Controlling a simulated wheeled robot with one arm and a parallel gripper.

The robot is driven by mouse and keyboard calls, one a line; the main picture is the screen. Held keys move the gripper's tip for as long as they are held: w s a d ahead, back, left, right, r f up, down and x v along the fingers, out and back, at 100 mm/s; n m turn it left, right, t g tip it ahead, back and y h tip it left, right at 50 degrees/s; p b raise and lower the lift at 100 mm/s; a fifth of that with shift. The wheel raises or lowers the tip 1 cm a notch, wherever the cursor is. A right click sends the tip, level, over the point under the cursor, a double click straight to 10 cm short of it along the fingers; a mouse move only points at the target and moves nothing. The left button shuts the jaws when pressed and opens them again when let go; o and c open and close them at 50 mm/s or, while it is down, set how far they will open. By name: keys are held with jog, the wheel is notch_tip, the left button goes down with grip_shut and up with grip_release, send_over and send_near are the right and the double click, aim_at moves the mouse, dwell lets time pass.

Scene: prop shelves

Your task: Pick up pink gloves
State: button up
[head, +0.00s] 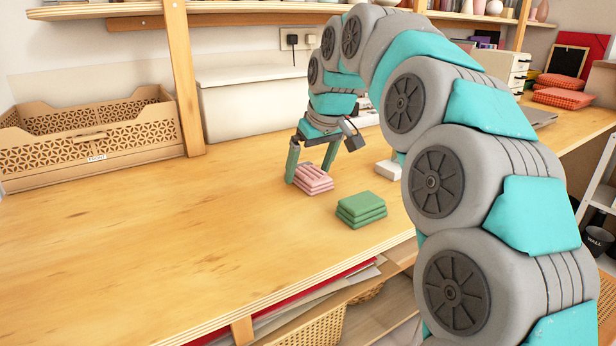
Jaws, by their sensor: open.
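A small pink striped folded stack (314,180), which fits the pink gloves, lies on the wooden table near its middle. My gripper (308,177) points down at it with its fingers apart. The left finger reaches down at the stack's left side. The right finger is above and behind its right part. I cannot tell whether either finger touches the stack.
A green folded stack (361,209) lies close to the right of the pink one. A white object (388,169) lies behind it, partly hidden by my arm. A wooden crate (95,140) and a white box (250,105) stand at the back. The table's left front is clear.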

aim_at(309, 172)
jog(key=c, duration=1.4)
jog(key=shift+r, duration=0.1)
notch_tip(309, 172, up, 10)
jog(key=p, duration=0.1)
dwell(0.4)
jog(key=o, duration=0.9)
jog(key=c, duration=0.6)
